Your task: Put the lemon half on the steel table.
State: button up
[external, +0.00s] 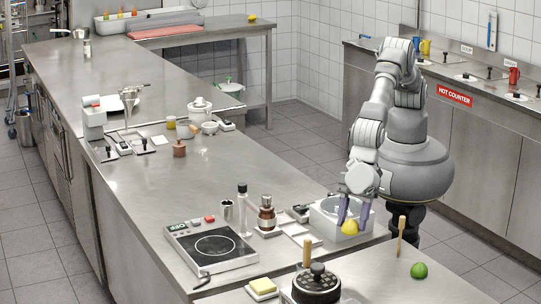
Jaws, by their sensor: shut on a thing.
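The lemon half (349,227) is a small yellow piece at the right end of the long steel counter. My gripper (350,222) points down with purple fingers and is shut on the lemon half. They are over or in front of a grey box-like container with a round opening (326,208); I cannot tell whether the lemon touches it. Several steel surfaces show: the long counter (150,190), a surface at the front right (385,265), and a back table with a lower shelf (232,28).
A hot plate (211,244), pepper mill (266,213) and glass tube (242,208) stand left of my gripper. A green lime (419,270), a wooden stick (400,236) and a dark round pot (316,285) are in front. The counter's middle has bare room.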

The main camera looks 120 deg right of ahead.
aim_at(353, 268)
jog(key=shift+s+a+r, duration=0.1)
jog(key=shift+s+a, duration=0.35)
jog(key=shift+a, duration=0.35)
notch_tip(353, 268, down, 10)
jog(key=b, duration=0.2)
jog(key=shift+b, duration=0.3)
jog(key=o, duration=1)
jog(key=shift+o, duration=0.2)
jog(key=shift+r, duration=0.15)
jog(key=p+v, duration=0.2)
jog(key=v, duration=0.9)
jog(key=shift+s+d+r+p, duration=0.15)
jog(key=shift+d+r+p, duration=0.1)
jog(key=shift+r+p, duration=0.05)
